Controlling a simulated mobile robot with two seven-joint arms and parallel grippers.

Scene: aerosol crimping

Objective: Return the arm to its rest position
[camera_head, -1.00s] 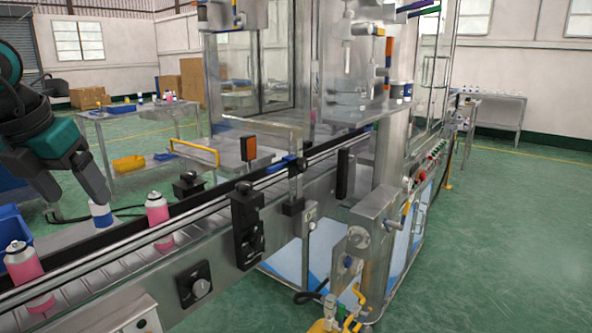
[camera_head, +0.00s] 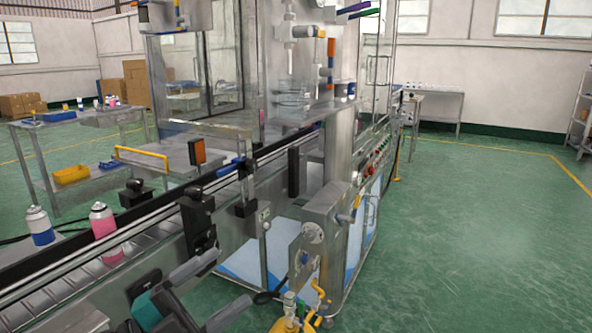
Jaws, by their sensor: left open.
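My left gripper (camera_head: 232,277) is at the bottom of the head view, in front of the conveyor. Its two grey fingers are spread apart with nothing between them, and its teal body (camera_head: 150,308) shows behind them. A pink can with a silver top (camera_head: 105,228) stands upright on the conveyor (camera_head: 75,270) at the left. A white and blue can (camera_head: 40,226) stands upright behind the belt, further left. The gripper is apart from both cans. My right gripper is not in view.
The crimping machine (camera_head: 330,215), with valves and hoses at its front, stands just right of the gripper. A black sensor block (camera_head: 198,222) is fixed to the conveyor side. A side table (camera_head: 75,122) is behind at left. Green floor is open at the right.

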